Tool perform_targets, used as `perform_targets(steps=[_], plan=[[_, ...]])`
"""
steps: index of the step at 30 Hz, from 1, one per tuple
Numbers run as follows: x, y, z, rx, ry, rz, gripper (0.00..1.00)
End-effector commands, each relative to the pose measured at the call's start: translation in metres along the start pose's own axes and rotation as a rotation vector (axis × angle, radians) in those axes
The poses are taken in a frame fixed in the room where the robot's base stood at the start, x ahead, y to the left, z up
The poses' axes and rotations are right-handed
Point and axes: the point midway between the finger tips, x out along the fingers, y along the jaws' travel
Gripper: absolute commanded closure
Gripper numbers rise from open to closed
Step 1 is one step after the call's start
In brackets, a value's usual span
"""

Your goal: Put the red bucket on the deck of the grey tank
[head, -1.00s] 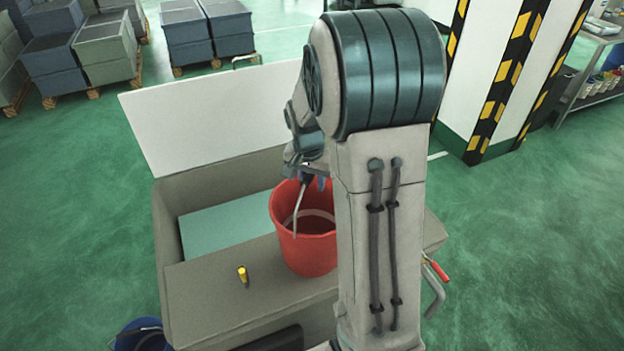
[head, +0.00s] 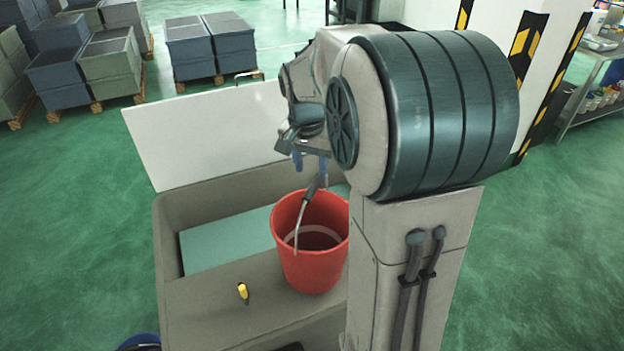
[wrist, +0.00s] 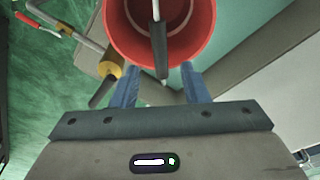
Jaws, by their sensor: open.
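The red bucket (head: 308,268) stands upright on the flat deck (head: 205,317) of the grey tank (head: 165,235), at the right of the visible deck. Its wire handle is raised, with a dark grip (head: 314,188) at the top. My gripper (head: 310,160) is above the bucket, open and empty, with its blue fingers just over the grip. In the wrist view the fingers (wrist: 159,68) are apart, and the bucket (wrist: 192,50) and grip (wrist: 160,50) lie beyond them. My arm hides the deck's right end.
A small yellow item (head: 243,291) is on the deck left of the bucket. The tank's open part holds a pale green surface (head: 225,243), with a white panel (head: 205,135) behind. Stacked crates (head: 210,45) stand at the back, a striped pillar and shelf at right.

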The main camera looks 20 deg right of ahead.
Motion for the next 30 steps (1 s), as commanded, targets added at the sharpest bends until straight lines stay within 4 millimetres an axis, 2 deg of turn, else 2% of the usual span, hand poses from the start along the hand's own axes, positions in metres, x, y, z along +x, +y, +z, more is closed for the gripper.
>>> perform_targets(steps=[5, 8, 11, 15, 21, 25, 30], plan=[[-0.014, 0.001, 0.005, -0.016, 0.002, -0.006, 0.59], [-0.021, 0.005, 0.021, -0.072, 0.005, -0.021, 0.59], [-0.028, 0.013, 0.049, -0.175, 0.014, -0.049, 0.59], [-0.035, 0.028, 0.097, -0.356, 0.035, -0.090, 0.59], [-0.031, 0.053, 0.158, -0.598, 0.074, -0.138, 0.59], [-0.025, 0.065, 0.183, -0.707, 0.093, -0.155, 0.59], [-0.020, 0.072, 0.198, -0.773, 0.107, -0.164, 0.59]])
